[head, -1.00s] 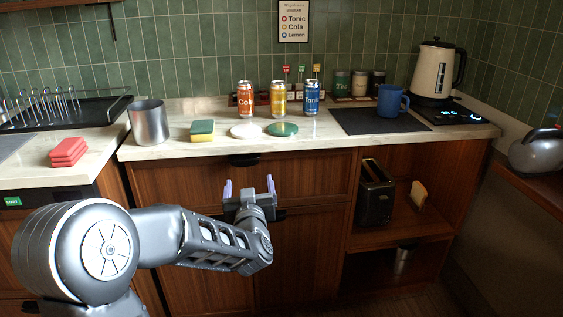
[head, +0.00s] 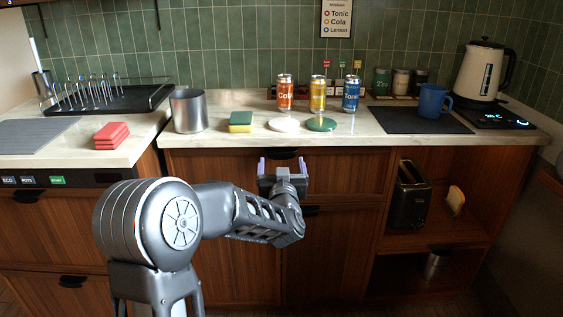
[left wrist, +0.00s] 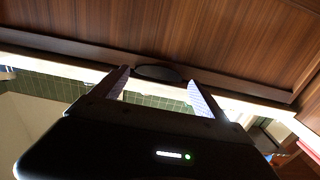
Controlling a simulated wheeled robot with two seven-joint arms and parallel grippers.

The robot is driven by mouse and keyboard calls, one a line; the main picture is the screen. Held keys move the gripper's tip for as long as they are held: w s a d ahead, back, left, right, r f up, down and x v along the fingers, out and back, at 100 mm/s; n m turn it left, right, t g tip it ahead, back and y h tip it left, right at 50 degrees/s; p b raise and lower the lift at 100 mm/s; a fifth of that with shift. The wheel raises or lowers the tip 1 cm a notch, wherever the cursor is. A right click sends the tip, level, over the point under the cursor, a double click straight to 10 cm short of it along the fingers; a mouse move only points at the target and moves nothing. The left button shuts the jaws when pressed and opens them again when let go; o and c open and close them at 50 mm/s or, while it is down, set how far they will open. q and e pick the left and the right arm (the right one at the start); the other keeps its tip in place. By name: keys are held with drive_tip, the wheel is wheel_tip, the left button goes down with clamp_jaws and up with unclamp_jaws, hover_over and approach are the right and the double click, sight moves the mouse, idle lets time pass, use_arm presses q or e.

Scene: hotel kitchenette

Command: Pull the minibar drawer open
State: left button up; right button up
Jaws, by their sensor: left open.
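The wooden drawer front (head: 215,170) sits under the counter edge, and it appears closed. Its dark handle (head: 283,153) is at the top edge. In the left wrist view the handle (left wrist: 158,73) shows as a dark rounded pull on the wood. My left gripper (head: 283,165) is open just in front of and slightly below the handle. In the left wrist view its two pale fingers (left wrist: 160,90) stand on either side of the handle, with nothing gripped. I cannot tell whether they touch it. My right gripper is not in view.
A second dark handle (head: 310,210) is lower, partly behind my left wrist. The counter (head: 230,150) above holds a metal cup (head: 188,111), a sponge (head: 240,122), cans and a blue mug (head: 433,101). A toaster (head: 410,196) stands in the open shelf at right.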

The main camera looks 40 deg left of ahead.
sight(280, 148)
use_arm(q)
drive_tip(key=shift+x, duration=1.35)
clamp_jaws()
drive_tip(key=shift+s+d+f, duration=0.1)
drive_tip(key=shift+s, duration=0.05)
